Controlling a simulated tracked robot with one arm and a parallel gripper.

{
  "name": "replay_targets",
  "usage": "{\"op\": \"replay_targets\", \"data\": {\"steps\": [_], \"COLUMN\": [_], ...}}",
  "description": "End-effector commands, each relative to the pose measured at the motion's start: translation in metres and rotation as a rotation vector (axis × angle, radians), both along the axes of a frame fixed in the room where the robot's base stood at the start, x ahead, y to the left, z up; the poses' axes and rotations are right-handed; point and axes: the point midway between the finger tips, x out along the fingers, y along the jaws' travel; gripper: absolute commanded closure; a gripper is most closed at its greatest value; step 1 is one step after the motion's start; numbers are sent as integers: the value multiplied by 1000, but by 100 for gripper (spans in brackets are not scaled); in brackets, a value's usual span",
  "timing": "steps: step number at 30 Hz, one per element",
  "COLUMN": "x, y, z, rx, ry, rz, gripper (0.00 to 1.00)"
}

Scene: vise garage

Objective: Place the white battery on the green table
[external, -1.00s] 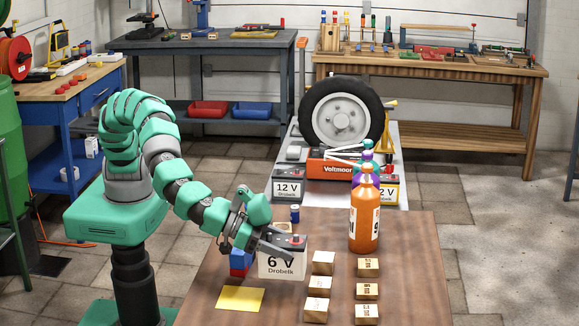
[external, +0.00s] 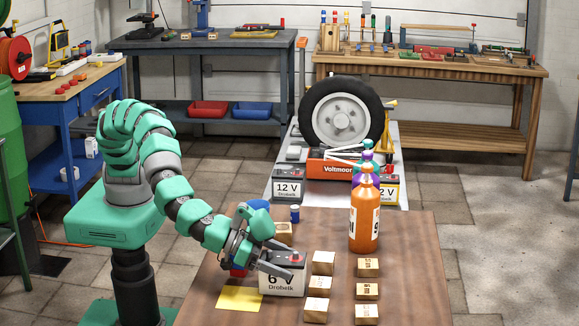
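The white battery (external: 283,284), marked 6 V, is upright at the front of the brown table, just right of a yellow sheet (external: 240,298). My gripper (external: 285,264) reaches in from the left, its fingers at the battery's dark top, and appears shut on it. I cannot tell whether the battery's base touches the tabletop. No table with a green top shows in this view.
Small wooden blocks (external: 319,285) stand just right of the battery. An orange bottle (external: 364,222) stands behind them. A grey 12 V battery (external: 288,190) sits on the table behind. The brown table's right side (external: 415,270) is clear.

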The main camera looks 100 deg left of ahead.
Motion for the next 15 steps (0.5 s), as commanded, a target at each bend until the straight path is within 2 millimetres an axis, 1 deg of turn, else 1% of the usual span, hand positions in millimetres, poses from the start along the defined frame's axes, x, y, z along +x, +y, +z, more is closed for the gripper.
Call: {"op": "replay_targets", "data": {"steps": [9, 11, 15], "x": [0, -3, -16], "y": [0, 0, -1], "z": [0, 1, 7], "rx": [1, 1, 3], "ry": [1, 2, 4], "rz": [0, -2, -3], "gripper": [19, 19, 19]}}
